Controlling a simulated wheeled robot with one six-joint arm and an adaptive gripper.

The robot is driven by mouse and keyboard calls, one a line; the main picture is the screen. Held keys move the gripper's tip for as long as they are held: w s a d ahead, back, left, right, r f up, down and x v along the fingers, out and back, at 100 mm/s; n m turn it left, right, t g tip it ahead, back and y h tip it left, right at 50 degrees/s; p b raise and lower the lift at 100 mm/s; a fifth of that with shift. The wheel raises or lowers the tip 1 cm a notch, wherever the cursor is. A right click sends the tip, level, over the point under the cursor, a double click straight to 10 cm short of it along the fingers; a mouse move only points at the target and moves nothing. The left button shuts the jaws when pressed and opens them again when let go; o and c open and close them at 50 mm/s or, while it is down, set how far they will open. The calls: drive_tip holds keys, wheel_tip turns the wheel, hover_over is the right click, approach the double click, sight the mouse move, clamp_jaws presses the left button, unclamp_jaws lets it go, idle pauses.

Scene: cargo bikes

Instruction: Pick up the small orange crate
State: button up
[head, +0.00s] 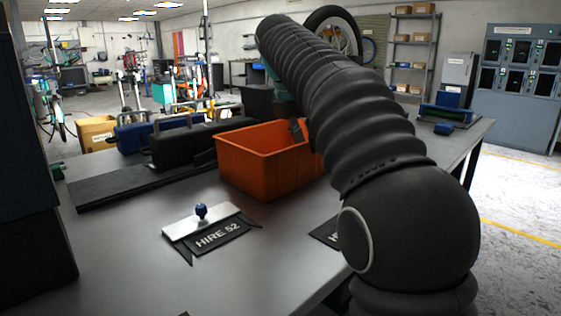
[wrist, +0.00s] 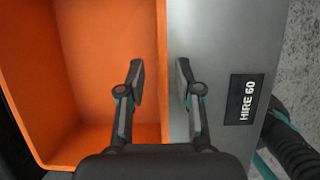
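The small orange crate (head: 243,172) stands open and upright on the grey bench, partly behind my arm in the head view. In the wrist view the crate (wrist: 95,60) fills the left half and its inside looks empty. My gripper (wrist: 160,78) is open there, one finger over the inside of the crate and the other outside it. The crate's side wall runs between the two fingers, with a gap to each. A dark part of my gripper shows at the crate's right side in the head view; the rest is hidden by my arm.
A black case (head: 185,143) and a blue case (head: 148,132) stand left of the crate. A HIRE 60 label (wrist: 245,99) lies on bare bench right of the crate.

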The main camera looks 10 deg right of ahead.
hover_over(309, 182)
drive_tip(key=shift+f, duration=2.15)
clamp_jaws()
drive_tip(key=shift+r, duration=0.1)
